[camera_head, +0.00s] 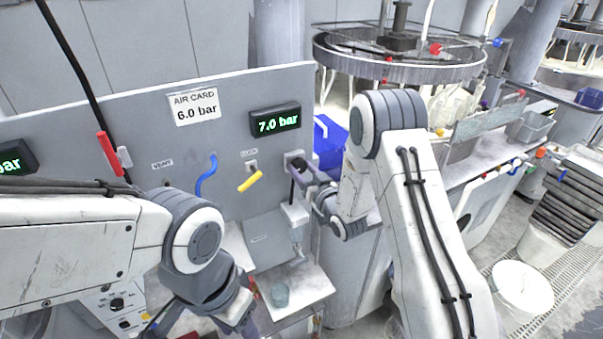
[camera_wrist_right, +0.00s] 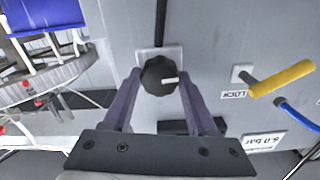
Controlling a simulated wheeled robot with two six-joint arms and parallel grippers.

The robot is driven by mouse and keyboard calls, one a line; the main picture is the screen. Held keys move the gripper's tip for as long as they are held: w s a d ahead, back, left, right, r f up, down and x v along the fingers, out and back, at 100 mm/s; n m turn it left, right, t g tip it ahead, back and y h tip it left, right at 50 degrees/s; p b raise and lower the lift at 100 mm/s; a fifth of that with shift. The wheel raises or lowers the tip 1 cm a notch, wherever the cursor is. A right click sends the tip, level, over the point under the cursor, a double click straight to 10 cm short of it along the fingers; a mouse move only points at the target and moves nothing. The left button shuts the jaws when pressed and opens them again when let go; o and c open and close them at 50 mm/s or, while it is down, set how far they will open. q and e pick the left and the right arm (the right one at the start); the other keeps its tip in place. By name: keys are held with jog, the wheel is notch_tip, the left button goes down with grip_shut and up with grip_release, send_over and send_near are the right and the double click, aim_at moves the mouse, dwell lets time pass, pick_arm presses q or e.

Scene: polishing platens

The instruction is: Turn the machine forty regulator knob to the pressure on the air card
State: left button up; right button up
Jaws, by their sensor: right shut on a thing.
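The air card (camera_head: 195,106) on the grey panel reads 6.0 bar. The green pressure display (camera_head: 275,121) to its right reads 7.0 bar. The dark round regulator knob (camera_wrist_right: 158,76), with a white pointer mark, sits on a pale square plate in the right wrist view. My right gripper (camera_wrist_right: 160,86) has its two fingers on either side of the knob, shut on it. In the head view my right gripper (camera_head: 300,172) is at the panel's right end and largely hides the knob. My left gripper (camera_head: 245,318) is low in front, its fingers mostly hidden.
A yellow lock lever (camera_head: 250,181) and a blue vent lever (camera_head: 207,176) stick out from the panel left of the knob. A small shelf (camera_head: 305,287) with a cup (camera_head: 280,295) stands below the panel.

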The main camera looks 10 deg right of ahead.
jog(key=n+b, duration=0.6)
jog(key=b, duration=0.4)
jog(key=shift+a+f+n, duration=0.1)
jog(key=shift+f+n, duration=0.05)
jog(key=shift+n, duration=0.25)
jog(key=shift+n+b, duration=0.6)
jog(key=shift+b, duration=0.3)
jog(key=o, duration=1.4)
jog(key=shift+c, duration=0.2)
jog(key=b+v, duration=0.4)
jog(key=v, duration=0.6)
jog(key=shift+s, duration=0.3)
